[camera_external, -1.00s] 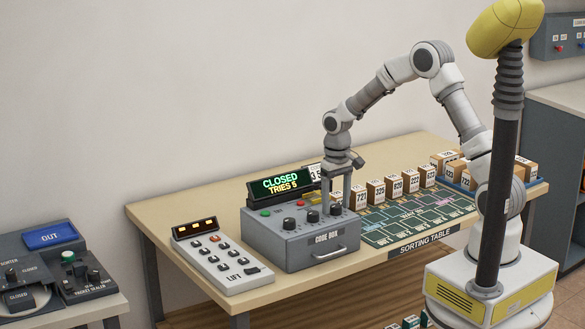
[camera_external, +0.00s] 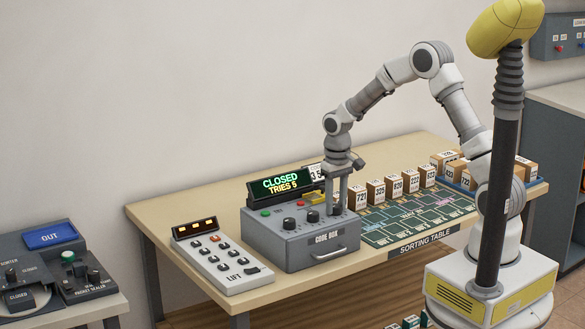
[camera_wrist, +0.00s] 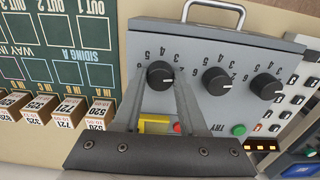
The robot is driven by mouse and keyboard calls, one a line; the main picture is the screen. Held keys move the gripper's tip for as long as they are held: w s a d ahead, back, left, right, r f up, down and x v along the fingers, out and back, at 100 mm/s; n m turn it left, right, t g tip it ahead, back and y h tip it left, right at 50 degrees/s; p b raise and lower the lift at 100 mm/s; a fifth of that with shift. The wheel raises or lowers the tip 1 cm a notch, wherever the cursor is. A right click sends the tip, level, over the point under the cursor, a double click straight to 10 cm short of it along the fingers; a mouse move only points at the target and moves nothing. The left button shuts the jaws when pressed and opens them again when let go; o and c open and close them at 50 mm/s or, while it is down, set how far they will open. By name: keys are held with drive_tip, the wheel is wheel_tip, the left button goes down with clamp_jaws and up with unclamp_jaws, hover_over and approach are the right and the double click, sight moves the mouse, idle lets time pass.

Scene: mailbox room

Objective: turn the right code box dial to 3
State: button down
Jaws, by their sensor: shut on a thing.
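The grey code box (camera_external: 290,250) stands on the table, with three black dials on its sloped top and a display reading CLOSED, TRIES 5. My gripper (camera_external: 337,207) points down over the right dial. In the wrist view, which is upside down, my gripper's two fingers (camera_wrist: 161,82) are shut on the sides of the right code box dial (camera_wrist: 160,75). Numbers ring this dial, partly covered by the fingers; I cannot tell which one it points at. The middle dial (camera_wrist: 216,81) and the left dial (camera_wrist: 266,87) are free.
A lift keypad (camera_external: 222,262) lies left of the code box. The sorting board (camera_external: 415,220) with a row of numbered boxes (camera_external: 393,187) is to the right. The code box's front handle (camera_external: 329,254) sticks out. A green button (camera_wrist: 238,130) and a red button (camera_wrist: 178,128) sit near the dials.

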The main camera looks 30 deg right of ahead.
drive_tip(key=shift+n, duration=0.3)
drive_tip(key=n, duration=0.3)
drive_tip(key=shift+n, duration=2)
drive_tip(key=shift+c, duration=2.3)
unclamp_jaws()
drive_tip(key=shift+r, duration=0.1)
